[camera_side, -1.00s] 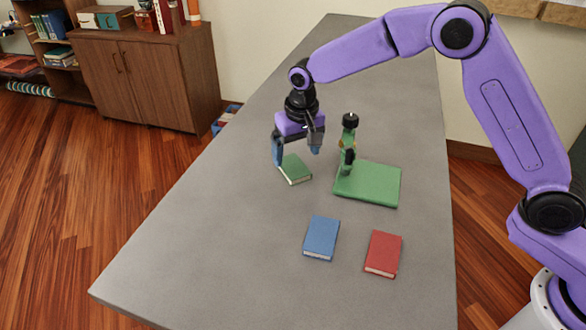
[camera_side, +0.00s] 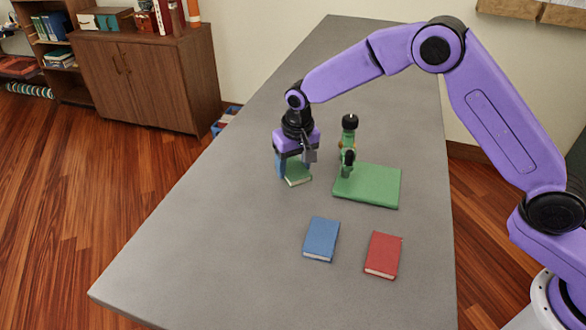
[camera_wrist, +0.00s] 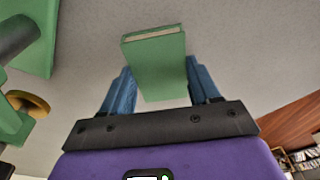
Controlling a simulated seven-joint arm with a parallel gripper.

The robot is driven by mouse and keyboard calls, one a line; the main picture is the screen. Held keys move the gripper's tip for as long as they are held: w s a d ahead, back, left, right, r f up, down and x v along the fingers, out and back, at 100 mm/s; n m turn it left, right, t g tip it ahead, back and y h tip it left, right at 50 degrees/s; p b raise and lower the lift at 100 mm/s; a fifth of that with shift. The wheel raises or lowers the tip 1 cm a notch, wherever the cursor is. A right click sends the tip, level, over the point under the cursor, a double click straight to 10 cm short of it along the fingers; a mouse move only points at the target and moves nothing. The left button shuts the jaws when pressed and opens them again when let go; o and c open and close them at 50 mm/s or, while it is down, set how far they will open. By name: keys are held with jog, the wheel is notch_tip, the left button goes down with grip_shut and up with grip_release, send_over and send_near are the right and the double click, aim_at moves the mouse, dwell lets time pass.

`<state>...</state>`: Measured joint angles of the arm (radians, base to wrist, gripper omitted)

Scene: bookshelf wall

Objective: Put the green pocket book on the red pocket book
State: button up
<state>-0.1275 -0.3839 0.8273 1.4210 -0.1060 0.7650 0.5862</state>
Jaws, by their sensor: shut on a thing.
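In the wrist view the green pocket book (camera_wrist: 157,62) sits between the two blue fingers of my gripper (camera_wrist: 158,88). I cannot tell whether the book still touches the table. The red pocket book (camera_side: 384,255) lies flat near the front right of the table, apart from my gripper.
A blue book (camera_side: 321,239) lies left of the red one. The grey table (camera_side: 215,250) is clear at front left.

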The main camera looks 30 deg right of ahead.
notch_tip(320, 180, up, 10)
jog(key=s+a+r+m, duration=0.15)
jog(key=s+r, duration=0.25)
jog(key=s, duration=0.9)
jog(key=s+a+r+m, duration=0.1)
jog(key=s+r+m, duration=0.25)
jog(key=s, duration=0.85)
jog(key=s+d+f+m+h, duration=0.15)
jog(key=s+d+m, duration=0.25)
jog(key=s+d, duration=1.1)
send_over(385, 251)
jog(key=s, duration=0.1)
jog(key=shift+g, duration=0.3)
jog(key=f, duration=0.9)
jog(key=shift+s+d+f, duration=0.1)
jog(key=shift+s+d, duration=0.1)
jog(key=shift+w+a+f, duration=0.45)
jog(key=shift+w+f, duration=0.1)
jog(key=shift+f, duration=1.75)
